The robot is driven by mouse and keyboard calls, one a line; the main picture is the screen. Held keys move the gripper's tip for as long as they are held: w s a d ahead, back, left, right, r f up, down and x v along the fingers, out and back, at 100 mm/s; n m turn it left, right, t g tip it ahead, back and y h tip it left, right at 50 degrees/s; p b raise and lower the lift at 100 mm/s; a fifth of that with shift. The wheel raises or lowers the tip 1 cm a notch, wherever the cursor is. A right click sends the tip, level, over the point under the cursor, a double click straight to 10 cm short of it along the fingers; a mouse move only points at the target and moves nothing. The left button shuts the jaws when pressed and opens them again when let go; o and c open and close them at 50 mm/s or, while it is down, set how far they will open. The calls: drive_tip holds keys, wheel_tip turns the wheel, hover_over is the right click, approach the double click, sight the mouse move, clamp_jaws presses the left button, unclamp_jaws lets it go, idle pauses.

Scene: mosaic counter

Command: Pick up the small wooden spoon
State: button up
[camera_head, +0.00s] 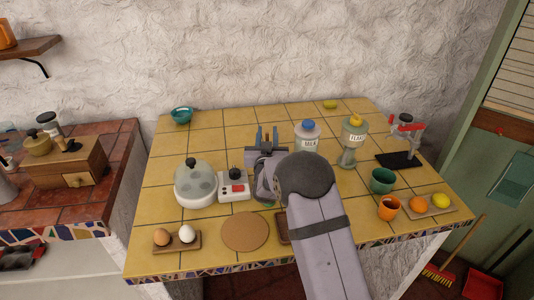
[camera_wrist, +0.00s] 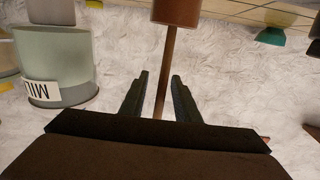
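In the wrist view, which shows the scene upside down, a thin brown wooden handle (camera_wrist: 168,62), likely the small spoon's, sticks out of a reddish-brown holder (camera_wrist: 175,10). Its far end is hidden by the holder and its near end meets the edge of my gripper's body. My gripper (camera_wrist: 161,75) is open, with one dark finger on each side of the handle. A gap shows on the left; the handle looks closer to the right finger.
The milk jar (camera_head: 307,137) stands close to the right of my gripper, with the flour jar (camera_head: 354,140) beyond. A white switch box (camera_head: 234,187) and a domed steamer (camera_head: 195,184) stand to the left. The back left tiles are clear around a teal bowl (camera_head: 181,115).

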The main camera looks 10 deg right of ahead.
clamp_jaws()
drive_tip(key=shift+r, duration=0.1)
